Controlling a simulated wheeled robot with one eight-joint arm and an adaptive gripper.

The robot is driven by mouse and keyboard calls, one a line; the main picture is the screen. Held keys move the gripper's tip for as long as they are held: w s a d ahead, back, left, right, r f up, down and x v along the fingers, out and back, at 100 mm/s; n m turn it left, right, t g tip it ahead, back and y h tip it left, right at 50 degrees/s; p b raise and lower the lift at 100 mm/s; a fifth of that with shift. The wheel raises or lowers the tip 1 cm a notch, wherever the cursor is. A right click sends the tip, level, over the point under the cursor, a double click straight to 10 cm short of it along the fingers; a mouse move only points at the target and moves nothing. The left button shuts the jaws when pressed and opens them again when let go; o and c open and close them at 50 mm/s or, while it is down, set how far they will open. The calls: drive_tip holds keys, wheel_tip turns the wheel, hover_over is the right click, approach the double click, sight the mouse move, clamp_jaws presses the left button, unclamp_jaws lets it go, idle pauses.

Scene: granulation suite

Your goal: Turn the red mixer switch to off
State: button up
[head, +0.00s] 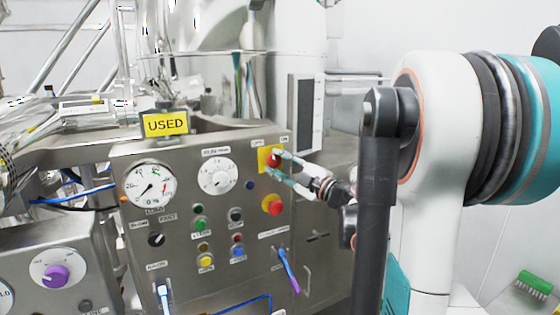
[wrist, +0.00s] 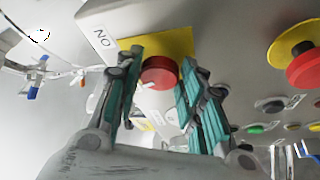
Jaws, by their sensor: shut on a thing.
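The red mixer switch (head: 273,159) sits on a yellow plate at the upper right of the steel control panel (head: 180,236). In the wrist view the red switch (wrist: 160,72) is a round knob on the yellow plate, with a white mark on its lower edge and a label reading "ON" at its upper left. My gripper (head: 276,167) reaches in from the right, and its teal-padded fingers are closed on the two sides of the switch. In the wrist view the fingers (wrist: 160,80) stand left and right of the knob. The second plate label in the head view is too small to read.
A red emergency-style button (head: 272,205) on yellow sits just below. Two dials (head: 150,186), several coloured buttons (head: 205,260) and a purple-handled lever (head: 289,270) are on the panel. A yellow "USED" sign (head: 166,124) stands on top. A green brush (head: 536,283) lies at lower right.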

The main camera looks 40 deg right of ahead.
drive_tip(key=n+p, duration=0.1)
drive_tip(key=n+g+p, duration=0.1)
drive_tip(key=n, duration=0.3)
drive_tip(key=shift+r+g+p, duration=0.25)
drive_tip(key=shift+g+p, duration=0.15)
drive_tip(key=shift+n, duration=0.3)
drive_tip(key=o, duration=1.1)
drive_tip(key=shift+c, duration=0.2)
drive_tip(key=shift+s, duration=0.1)
drive_tip(key=s+d, duration=0.2)
drive_tip(key=s, duration=0.9)
drive_tip(key=shift+s, duration=0.35)
